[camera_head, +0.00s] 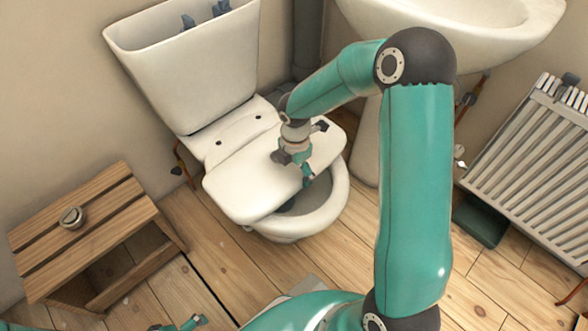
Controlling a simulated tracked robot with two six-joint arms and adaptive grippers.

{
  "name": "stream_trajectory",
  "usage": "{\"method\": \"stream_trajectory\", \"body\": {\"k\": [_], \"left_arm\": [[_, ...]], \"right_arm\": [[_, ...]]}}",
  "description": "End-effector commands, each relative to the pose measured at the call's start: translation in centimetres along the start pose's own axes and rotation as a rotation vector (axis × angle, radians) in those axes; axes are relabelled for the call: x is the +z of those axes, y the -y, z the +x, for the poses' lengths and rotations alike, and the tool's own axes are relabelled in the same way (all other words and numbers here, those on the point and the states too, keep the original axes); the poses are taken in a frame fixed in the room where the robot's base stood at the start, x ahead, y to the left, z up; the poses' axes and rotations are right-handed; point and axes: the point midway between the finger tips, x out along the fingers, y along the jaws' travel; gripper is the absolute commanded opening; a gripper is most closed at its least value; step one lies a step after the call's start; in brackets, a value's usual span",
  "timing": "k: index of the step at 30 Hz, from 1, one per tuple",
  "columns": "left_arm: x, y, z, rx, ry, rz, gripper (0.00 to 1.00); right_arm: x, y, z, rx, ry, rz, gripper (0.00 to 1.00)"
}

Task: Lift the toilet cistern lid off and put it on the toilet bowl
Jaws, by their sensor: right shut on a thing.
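The toilet cistern (190,75) stands against the wall with its top open, and blue-grey fittings show inside. The white cistern lid (240,190) lies across the toilet bowl (335,205), covering much of its opening; part of the opening and the right rim stay visible. I cannot tell whether the lid fully rests on the bowl. My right gripper (306,172) is over the lid's right part, shut on the lid; its fingertips are partly hidden. My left gripper (190,324) shows only in part at the bottom edge, away from the toilet, its fingers unclear.
A wooden slatted crate (95,225) with a round metal part (72,217) on top stands at the left. A washbasin (470,25) is at the back right. A radiator (535,140) stands at the right, near a dark green box (482,218). Floorboards in front are clear.

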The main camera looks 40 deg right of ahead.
Motion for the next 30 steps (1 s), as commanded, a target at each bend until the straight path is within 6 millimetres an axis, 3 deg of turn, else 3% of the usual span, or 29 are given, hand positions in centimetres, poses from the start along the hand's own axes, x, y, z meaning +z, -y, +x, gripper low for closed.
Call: {"method": "stream_trajectory", "body": {"k": [9,10,13,23,30], "left_arm": [[0.0,0.0,0.0,0.000,0.000,0.000,1.00],[0.0,0.0,0.0,0.000,0.000,0.000,1.00],[0.0,0.0,0.0,0.000,0.000,0.000,1.00],[0.0,0.0,0.1,0.000,0.000,0.000,1.00],[0.0,0.0,0.0,0.000,0.000,0.000,1.00]], "right_arm": [[0.1,-0.2,-0.1,0.008,0.002,0.001,0.13],[0.1,-0.2,-0.1,0.008,0.002,0.001,0.84],[0.1,-0.2,-0.1,0.007,0.001,0.001,1.00],[-0.1,0.1,0.2,-0.005,-0.001,-0.001,1.00],[0.0,-0.1,-1.9,0.003,0.002,-0.001,1.00]]}}
